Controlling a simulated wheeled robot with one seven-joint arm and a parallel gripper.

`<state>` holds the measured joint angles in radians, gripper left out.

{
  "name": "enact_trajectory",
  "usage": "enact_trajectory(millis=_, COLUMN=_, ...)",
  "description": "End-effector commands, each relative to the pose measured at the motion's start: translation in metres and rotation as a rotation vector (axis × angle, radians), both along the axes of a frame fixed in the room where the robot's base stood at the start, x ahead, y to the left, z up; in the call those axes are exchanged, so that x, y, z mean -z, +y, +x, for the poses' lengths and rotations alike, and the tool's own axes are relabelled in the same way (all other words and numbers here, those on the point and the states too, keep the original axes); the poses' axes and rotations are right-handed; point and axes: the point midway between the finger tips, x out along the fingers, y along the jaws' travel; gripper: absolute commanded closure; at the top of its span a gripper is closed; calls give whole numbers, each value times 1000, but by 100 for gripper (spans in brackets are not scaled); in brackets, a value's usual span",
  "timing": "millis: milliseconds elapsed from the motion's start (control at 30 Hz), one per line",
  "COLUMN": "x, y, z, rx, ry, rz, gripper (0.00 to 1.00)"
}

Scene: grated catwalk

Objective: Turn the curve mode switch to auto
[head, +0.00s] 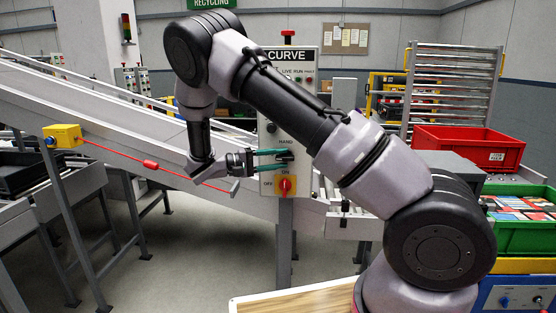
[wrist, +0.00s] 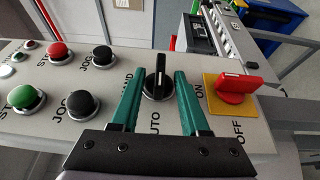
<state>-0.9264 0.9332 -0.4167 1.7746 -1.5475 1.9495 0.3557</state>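The curve mode switch (wrist: 158,76) is a black rotary knob on the grey CURVE control panel (head: 291,98). In the wrist view its white mark points toward the top of the picture. The label HAND is to its left and AUTO is below it, toward my gripper. My gripper (wrist: 157,82) is open, with one teal finger on each side of the knob. Small gaps seem to show between fingers and knob; contact is unclear. In the head view my gripper (head: 284,159) reaches the panel from the left, and the fingers partly hide the knob.
A red ON/OFF switch (wrist: 234,88) on a yellow plate sits close beside the right finger. Black (wrist: 82,103), green and red push buttons lie to the left. A sloping conveyor (head: 110,118) runs behind the panel. A red pull cord crosses left of my gripper.

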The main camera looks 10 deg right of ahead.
Motion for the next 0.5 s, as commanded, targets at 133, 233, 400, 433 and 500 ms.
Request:
enact_trajectory(millis=133, x=0, y=0, z=0, rx=0, ry=0, rz=0, gripper=55)
enact_trajectory(millis=233, x=0, y=1, z=0, rx=0, ry=-1, rz=0, gripper=55)
enact_trajectory(millis=400, x=0, y=20, z=-1, rx=-4, ry=-2, rz=-1, gripper=55)
enact_trajectory(millis=433, x=0, y=26, z=-1, rx=-4, ry=-3, rz=0, gripper=55)
enact_trajectory(millis=500, x=1, y=41, z=-3, rx=-4, ry=-3, rz=0, gripper=55)
